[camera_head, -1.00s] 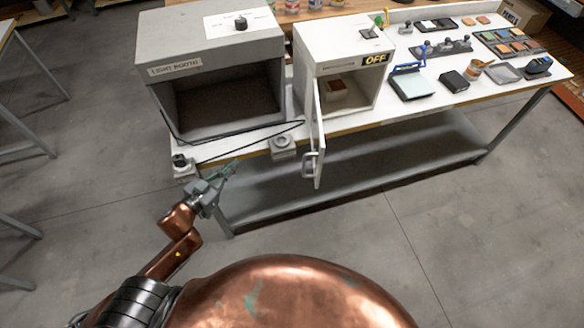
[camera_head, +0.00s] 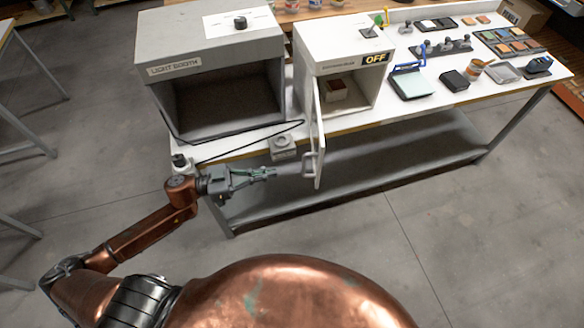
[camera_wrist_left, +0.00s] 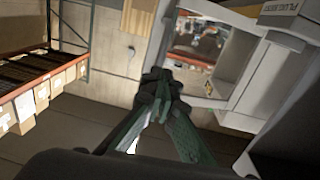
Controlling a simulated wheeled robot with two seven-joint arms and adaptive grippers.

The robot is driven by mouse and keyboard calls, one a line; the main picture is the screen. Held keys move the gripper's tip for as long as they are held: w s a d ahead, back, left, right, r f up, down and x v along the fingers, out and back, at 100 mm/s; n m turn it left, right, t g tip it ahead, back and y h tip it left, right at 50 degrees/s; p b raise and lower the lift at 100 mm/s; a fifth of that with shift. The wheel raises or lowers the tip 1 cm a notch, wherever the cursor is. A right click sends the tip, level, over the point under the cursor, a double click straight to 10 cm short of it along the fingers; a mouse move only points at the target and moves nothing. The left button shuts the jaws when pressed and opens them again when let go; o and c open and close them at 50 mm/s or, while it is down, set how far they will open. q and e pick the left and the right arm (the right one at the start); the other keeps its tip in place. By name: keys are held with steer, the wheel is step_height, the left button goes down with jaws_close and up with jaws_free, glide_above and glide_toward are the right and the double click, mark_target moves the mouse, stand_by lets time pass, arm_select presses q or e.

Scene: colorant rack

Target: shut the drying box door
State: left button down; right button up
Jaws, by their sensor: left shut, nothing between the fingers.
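The drying box (camera_head: 342,48) is the white box with the yellow "OFF" display on the bench. Its door (camera_head: 318,140) stands open, swung out toward me and seen nearly edge-on, with a handle (camera_head: 308,163) on its left face near the free end. A small block (camera_head: 334,90) sits inside the box. My left gripper (camera_head: 274,173) is shut and empty, just left of the handle, with a small gap in this view. In the left wrist view, its closed fingertips (camera_wrist_left: 157,78) are in front of a pale framed panel (camera_wrist_left: 215,100), apparently the door. My right gripper is not in view.
The grey light booth (camera_head: 215,68) stands left of the drying box. A dark cable runs along the bench front beside a small grey device (camera_head: 283,147). Floor right of the door is clear.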

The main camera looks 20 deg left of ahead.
arm_select(q)
steer(key=x, duration=0.7)
steer(key=shift+w+d, duration=0.1)
steer(key=shift+d, duration=0.1)
